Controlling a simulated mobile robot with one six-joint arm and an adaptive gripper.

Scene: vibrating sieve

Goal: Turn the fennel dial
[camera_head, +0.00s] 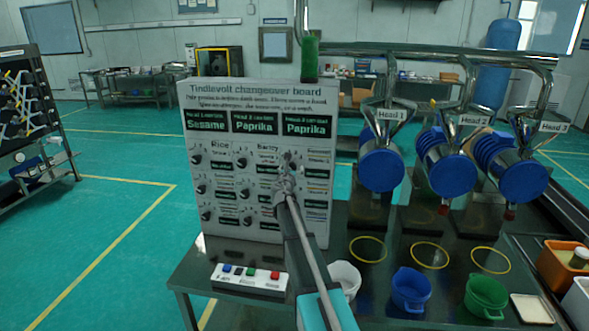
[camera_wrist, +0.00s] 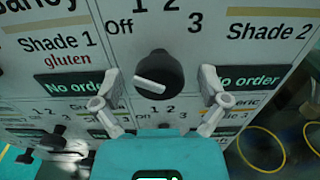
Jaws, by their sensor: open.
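The changeover board (camera_head: 215,235) stands upright on the dark table, with rows of small black dials. In the wrist view one black dial (camera_wrist: 153,75) with a white pointer bar sits between my fingers. Its marks read Off, 1, 2, 3, and the bar slants from upper left to lower right, its left end on the Off side. Its own name is out of view. No label reading fennel is legible. In the head view my gripper (camera_head: 286,183) covers the board's right column.
A button box (camera_head: 250,280) lies before the board. White (camera_head: 345,278), blue (camera_head: 411,290) and green (camera_head: 486,297) cups stand to its right. Blue-capped feed heads (camera_head: 381,171) rise behind them. An orange bin (camera_head: 563,265) is at far right.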

